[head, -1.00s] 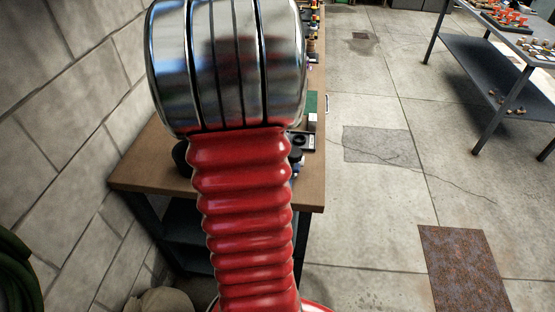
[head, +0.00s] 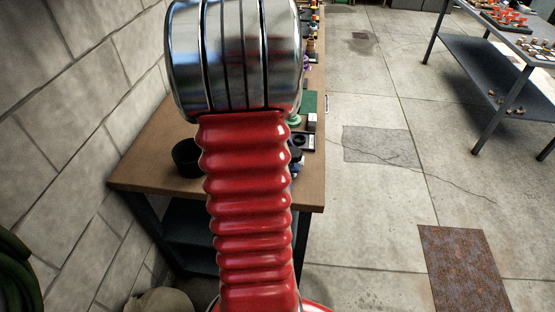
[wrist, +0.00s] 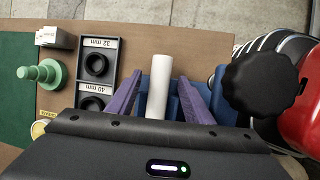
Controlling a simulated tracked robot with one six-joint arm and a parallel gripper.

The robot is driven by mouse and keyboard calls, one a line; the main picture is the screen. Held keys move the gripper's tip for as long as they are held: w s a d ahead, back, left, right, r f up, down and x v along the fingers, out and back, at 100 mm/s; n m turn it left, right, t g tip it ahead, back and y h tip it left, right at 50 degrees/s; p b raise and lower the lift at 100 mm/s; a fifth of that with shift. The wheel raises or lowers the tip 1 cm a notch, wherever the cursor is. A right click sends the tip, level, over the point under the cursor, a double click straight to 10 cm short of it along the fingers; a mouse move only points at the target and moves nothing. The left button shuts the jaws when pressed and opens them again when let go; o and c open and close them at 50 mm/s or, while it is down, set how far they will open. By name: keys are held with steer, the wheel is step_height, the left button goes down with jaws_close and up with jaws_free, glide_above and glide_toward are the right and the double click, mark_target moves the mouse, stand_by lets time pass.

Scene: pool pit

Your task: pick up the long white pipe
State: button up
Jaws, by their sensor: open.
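The long white pipe (wrist: 160,85) shows in the wrist view as a white cylinder near the middle, above the brown wooden table (wrist: 195,46). My gripper (wrist: 156,88) has two purple fingers, one on each side of the pipe, with gaps between them and it. The fingers are open. The pipe's lower end is hidden behind my dark gripper body. In the head view my red arm covers much of the table (head: 148,150), and neither the pipe nor my gripper can be seen.
A black block with round sockets marked 32 mm (wrist: 97,63) and 40 mm (wrist: 92,102) lies left of the pipe. A green stepped piece (wrist: 42,73) stands farther left. A black knob (wrist: 262,82) is at right. A black cup (head: 187,158) stands near the wall.

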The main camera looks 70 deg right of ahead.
steer(key=shift+c, duration=0.6)
steer(key=c, duration=1.1)
steer(key=shift+o, duration=0.2)
steer(key=shift+s+r, duration=0.3)
steer(key=s+d+r, duration=0.3)
steer(key=s+r, duration=0.4)
steer(key=s, duration=0.6)
steer(key=shift+r, duration=0.2)
steer(key=shift+s, duration=0.2)
